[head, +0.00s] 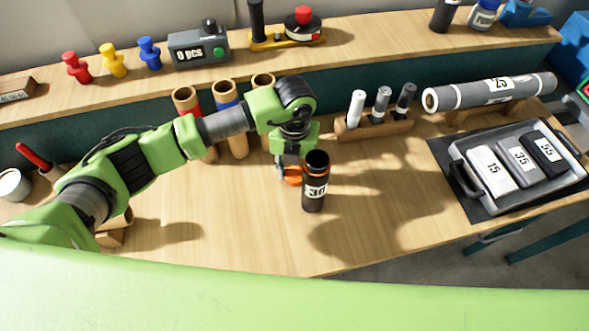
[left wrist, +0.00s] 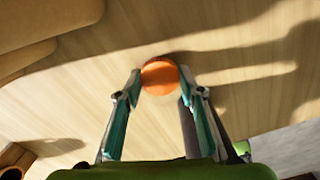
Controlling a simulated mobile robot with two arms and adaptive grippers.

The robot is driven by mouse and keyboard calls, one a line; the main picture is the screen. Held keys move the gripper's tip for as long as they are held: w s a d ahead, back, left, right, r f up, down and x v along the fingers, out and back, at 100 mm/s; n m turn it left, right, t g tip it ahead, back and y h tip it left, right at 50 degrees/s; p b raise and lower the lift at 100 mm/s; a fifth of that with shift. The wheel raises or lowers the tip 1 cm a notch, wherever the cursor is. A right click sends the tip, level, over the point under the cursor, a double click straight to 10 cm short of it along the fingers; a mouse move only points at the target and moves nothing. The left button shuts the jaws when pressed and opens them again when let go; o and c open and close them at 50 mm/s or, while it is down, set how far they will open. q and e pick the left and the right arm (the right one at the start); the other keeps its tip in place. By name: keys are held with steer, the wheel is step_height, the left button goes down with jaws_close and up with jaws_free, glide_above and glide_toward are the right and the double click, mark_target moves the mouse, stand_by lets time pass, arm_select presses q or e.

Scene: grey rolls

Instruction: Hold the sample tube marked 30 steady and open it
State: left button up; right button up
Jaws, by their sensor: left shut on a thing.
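The black sample tube marked 30 (head: 314,193) is upright at the middle of the worktop in the head view. My left gripper (head: 288,174) is just left of the tube and shut on an orange round cap (head: 293,176). In the left wrist view the orange cap (left wrist: 160,77) sits between the two fingertips of my left gripper (left wrist: 160,80). I cannot tell whether the cap touches the tube. My right gripper is not in view.
A rack (head: 375,129) with three markers stands behind the tube. A grey roll (head: 475,93) lies at the back right. A tray (head: 466,173) holds blocks marked 15, 35 and 55. The front middle worktop is clear.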

mark_target(294, 174)
arm_select(q)
steer(key=shift+f, duration=0.3)
steer(key=shift+f, duration=0.1)
steer(key=o, duration=1.2)
steer(key=shift+r, duration=0.25)
steer(key=shift+r+b, duration=1.45)
steer(key=shift+r, duration=4.5)
